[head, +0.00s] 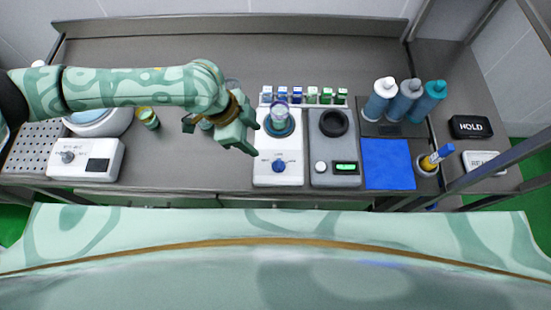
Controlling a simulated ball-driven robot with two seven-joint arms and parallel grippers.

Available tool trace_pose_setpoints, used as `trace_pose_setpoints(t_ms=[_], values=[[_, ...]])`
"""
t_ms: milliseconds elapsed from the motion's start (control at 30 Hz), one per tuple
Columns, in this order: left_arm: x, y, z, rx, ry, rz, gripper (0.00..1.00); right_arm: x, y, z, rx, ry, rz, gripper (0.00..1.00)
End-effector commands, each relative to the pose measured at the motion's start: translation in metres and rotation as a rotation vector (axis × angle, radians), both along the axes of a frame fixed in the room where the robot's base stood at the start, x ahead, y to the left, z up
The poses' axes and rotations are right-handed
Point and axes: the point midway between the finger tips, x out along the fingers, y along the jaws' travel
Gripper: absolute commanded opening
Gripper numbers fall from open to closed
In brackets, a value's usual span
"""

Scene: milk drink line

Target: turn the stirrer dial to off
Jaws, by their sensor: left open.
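The stirrer (264,178) is a white unit in the middle of the bench with a blue dial (279,167) on its front panel. Small marks surround the dial, but its pointer and the lettering are too small to read. A clear vessel (280,112) stands on the stirrer's round plate. My left gripper (248,146) is open and empty. It hangs at the stirrer's left edge, up and left of the dial in the picture, apart from it. My right gripper is out of view.
A grey unit with a green display (345,168) stands right of the stirrer. Several small capped vials (326,96) line up behind. A blue mat (388,165) and bottles (411,95) are further right. A white unit with a dial (85,158) is at left.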

Motion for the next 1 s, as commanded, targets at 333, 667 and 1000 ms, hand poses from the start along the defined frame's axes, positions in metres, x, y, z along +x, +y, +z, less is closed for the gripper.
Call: trace_pose_setpoints(t_ms=[333, 667, 1000], values=[[0.003, -0.01, -0.044, 0.016, 0.015, 0.016, 0.53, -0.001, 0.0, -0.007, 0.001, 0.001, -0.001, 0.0], [0.003, -0.042, -0.12, 0.015, 0.013, 0.015, 0.53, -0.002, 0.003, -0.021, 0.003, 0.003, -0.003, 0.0], [0.003, -0.055, -0.151, 0.014, 0.012, 0.015, 0.53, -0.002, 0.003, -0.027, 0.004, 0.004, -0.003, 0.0]])
